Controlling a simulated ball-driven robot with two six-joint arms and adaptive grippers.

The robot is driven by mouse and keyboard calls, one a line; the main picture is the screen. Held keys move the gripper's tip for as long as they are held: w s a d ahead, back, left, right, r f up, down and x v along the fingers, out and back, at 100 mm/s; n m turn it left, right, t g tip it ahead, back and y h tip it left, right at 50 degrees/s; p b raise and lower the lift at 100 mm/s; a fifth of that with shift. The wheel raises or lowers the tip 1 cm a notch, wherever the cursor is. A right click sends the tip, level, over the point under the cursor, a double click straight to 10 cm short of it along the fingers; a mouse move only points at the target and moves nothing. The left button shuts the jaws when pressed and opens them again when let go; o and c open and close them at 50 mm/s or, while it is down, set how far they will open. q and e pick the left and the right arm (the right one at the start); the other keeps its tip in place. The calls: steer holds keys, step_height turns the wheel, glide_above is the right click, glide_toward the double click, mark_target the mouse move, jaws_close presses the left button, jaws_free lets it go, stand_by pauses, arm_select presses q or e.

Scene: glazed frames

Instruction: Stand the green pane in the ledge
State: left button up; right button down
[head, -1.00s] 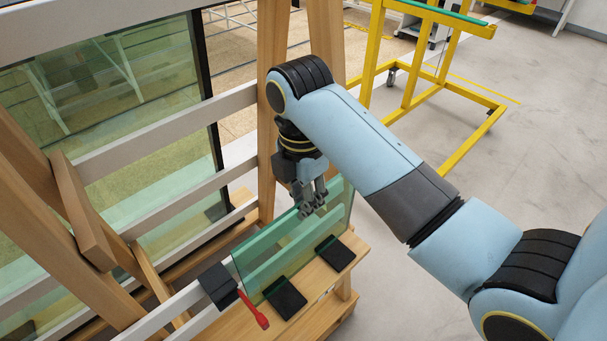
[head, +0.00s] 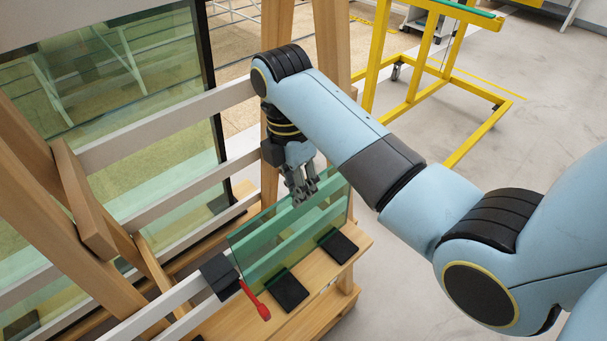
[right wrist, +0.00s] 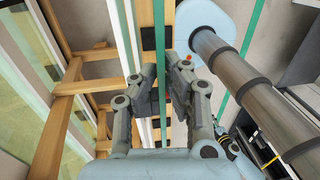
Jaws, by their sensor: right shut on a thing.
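The green pane (head: 270,245) is a clear green glass sheet, close to upright over the wooden ledge (head: 352,254) at the foot of the rack. Its lower edge is by the inner ends of two black pads (head: 288,291); I cannot tell whether it touches the ledge. My right gripper (head: 303,196) is shut on the pane's top edge, near the middle. In the right wrist view the pane (right wrist: 160,40) shows edge-on as a thin green line between the fingers (right wrist: 162,95). My left gripper is not in view.
White rails (head: 170,190) and wooden posts (head: 333,60) stand behind. A yellow trolley (head: 410,100) is at the back right, with clear floor in front.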

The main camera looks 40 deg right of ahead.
steer(key=shift+g, duration=0.3)
steer(key=shift+w+a+f+b, duration=0.2)
steer(key=shift+w+f+b, duration=1.75)
steer(key=shift+w+f, duration=0.3)
steer(key=shift+f, duration=0.25)
steer(key=c, duration=1.4)
jaws_free()
steer(key=shift+o, duration=0.2)
steer(key=shift+s+f, duration=0.1)
steer(key=shift+f, duration=0.05)
